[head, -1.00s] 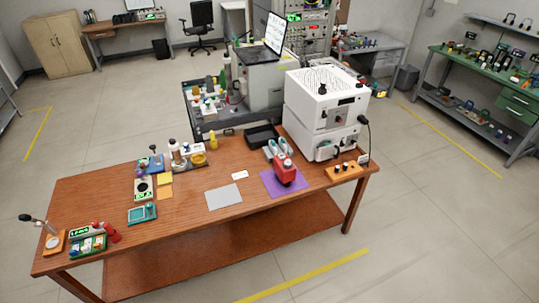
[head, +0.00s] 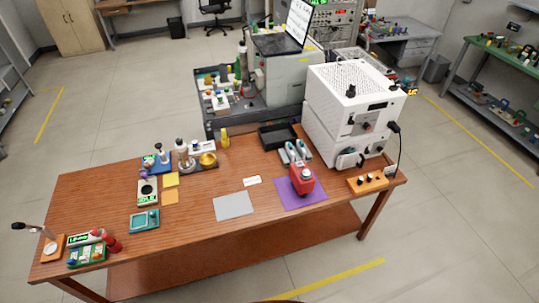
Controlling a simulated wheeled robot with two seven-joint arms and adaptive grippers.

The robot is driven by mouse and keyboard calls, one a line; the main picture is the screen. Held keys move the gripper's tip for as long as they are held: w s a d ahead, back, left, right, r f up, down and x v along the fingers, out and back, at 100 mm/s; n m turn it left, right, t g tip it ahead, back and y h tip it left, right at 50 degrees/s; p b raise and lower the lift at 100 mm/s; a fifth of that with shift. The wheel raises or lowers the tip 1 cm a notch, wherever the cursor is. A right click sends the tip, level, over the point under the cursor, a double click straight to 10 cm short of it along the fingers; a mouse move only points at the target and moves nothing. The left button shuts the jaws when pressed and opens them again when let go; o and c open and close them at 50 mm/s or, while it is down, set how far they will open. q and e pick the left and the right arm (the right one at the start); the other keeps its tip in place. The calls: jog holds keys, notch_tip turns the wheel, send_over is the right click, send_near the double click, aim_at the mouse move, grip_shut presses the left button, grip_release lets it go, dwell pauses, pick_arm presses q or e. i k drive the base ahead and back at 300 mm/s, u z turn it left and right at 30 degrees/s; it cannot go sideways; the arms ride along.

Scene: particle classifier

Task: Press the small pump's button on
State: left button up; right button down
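Neither of my grippers is in view. I cannot tell for sure which device is the small pump, and no button can be made out clearly at this size. A red device (head: 302,180) with a grey top stands on a purple mat (head: 315,197) at the right part of the wooden table. A stack of two white boxes (head: 345,120) with dark knobs stands behind it at the table's right back corner. An orange block (head: 367,183) with several dark knobs lies at the right front of the white boxes.
The wooden table (head: 110,220) has clear room along its front, beside a grey sheet (head: 234,206). Small instruments stand on its left half. A black tray (head: 278,137) lies at the back. A dark cart (head: 265,117) with equipment stands behind the table. Floor in front is open.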

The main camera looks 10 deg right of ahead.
aim_at(299, 164)
jog(key=z, duration=0.1)
jog(key=i, duration=1)
jog(key=z, duration=0.45)
